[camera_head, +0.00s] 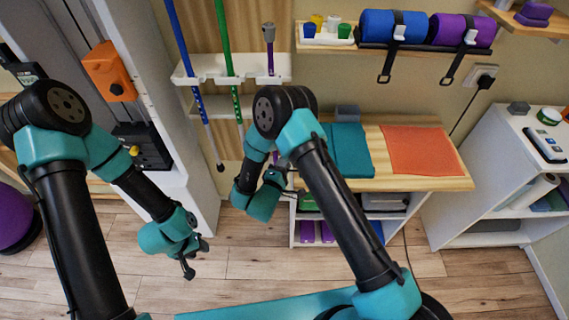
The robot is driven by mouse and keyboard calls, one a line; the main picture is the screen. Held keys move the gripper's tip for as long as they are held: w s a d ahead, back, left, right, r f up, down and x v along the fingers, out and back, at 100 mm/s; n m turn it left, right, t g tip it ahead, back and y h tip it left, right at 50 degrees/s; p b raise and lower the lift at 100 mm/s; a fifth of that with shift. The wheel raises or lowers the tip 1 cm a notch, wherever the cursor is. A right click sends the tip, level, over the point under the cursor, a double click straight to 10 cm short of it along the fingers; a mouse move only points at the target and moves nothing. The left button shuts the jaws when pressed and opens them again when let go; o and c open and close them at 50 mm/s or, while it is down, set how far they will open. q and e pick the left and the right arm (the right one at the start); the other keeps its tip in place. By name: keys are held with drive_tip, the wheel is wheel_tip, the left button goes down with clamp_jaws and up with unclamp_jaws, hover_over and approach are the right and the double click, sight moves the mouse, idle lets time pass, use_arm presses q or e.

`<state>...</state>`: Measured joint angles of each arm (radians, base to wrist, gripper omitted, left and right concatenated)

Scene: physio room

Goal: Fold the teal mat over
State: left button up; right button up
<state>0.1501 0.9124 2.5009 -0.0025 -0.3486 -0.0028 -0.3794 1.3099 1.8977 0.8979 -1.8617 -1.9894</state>
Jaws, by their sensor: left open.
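The teal mat (350,152) lies on the wooden bench top (400,184), left of an orange mat (422,150). A line runs down near its left side; I cannot tell whether this is a fold or an edge. My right forearm passes in front of its left part and hides some of it. My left gripper (190,264) is open and empty, low over the floor, left of the bench and well apart from the mat. My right gripper (277,181) is just left of the bench, partly hidden by its own arm; its jaws are not clear.
A small grey block (347,113) stands behind the teal mat. A white rack (235,68) holds several poles left of the bench. Blue (378,25) and purple (450,30) rolls lie on a wall shelf above. A white shelf unit (480,185) stands at the right.

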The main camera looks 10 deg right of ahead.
drive_tip(key=shift+w+d, duration=0.1)
drive_tip(key=shift+w, duration=0.1)
clamp_jaws()
idle(0.3)
drive_tip(key=shift+r, duration=0.15)
